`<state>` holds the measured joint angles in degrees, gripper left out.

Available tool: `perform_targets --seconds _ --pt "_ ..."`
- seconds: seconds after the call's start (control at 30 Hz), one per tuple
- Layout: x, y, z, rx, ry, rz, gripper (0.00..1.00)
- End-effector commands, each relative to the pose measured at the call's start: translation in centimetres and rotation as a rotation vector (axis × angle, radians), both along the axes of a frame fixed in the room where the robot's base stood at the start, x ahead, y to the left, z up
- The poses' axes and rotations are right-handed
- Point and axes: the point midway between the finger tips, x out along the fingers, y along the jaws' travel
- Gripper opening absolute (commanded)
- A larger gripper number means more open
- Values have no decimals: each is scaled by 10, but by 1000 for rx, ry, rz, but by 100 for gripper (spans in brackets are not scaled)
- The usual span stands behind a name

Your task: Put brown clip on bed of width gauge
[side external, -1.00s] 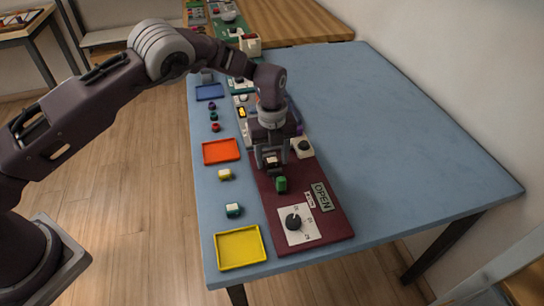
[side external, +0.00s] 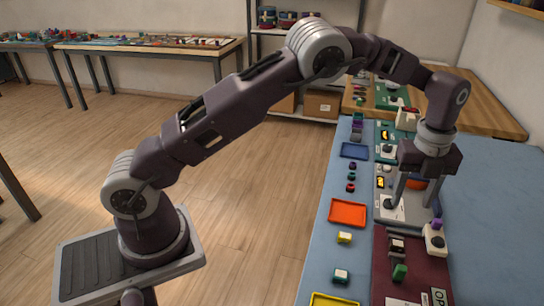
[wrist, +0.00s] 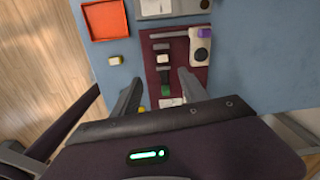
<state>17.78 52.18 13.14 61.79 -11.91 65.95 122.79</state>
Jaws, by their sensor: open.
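The maroon board (side external: 420,283), which seems to be the width gauge, lies on the blue table. It has a green knob or slider (side external: 400,272) and an "OPEN" label. A small dark brownish piece with a pale top (side external: 397,246) sits on the board behind the green part, and it looks like the brown clip on the bed. It also shows in the wrist view (wrist: 163,58), but its exact seating is too small to tell. My gripper (side external: 416,208) is open and empty, raised above and behind the piece. Its fingers (wrist: 160,77) stand apart in the wrist view.
An orange tray (side external: 348,213), a blue tray (side external: 354,151) and a yellow tray (side external: 335,299) line the table's left side. A yellow-and-white block (side external: 344,237) and a teal-and-white block (side external: 340,276) stand between them. A cream unit with a purple top (side external: 435,236) stands beside the piece.

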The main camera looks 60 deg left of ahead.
Motion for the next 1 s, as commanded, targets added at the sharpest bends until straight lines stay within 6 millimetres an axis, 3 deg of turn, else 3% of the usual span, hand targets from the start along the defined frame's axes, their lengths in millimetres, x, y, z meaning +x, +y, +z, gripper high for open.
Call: perform_targets --seconds 0.07,0.17,0.2,0.27,0.3,0.37,0.4,0.5,0.6,0.73,1.0 --pt "-15 17 51 -35 -41 207 52" --pt "-58 42 118 -100 -88 570 52" --pt "-81 52 141 -131 -104 718 52" --pt "-120 65 170 -182 -130 946 52" --pt "-150 74 185 -219 -146 1100 52" --pt "-197 84 199 -279 -168 1327 52" --pt "-227 90 203 -321 -184 1474 52" --pt "-292 100 194 -419 -213 1790 52" --pt "-333 106 176 -499 -235 2012 52" --pt "-355 109 162 -555 -246 2152 52" --pt "-358 110 159 -560 -244 2172 52"
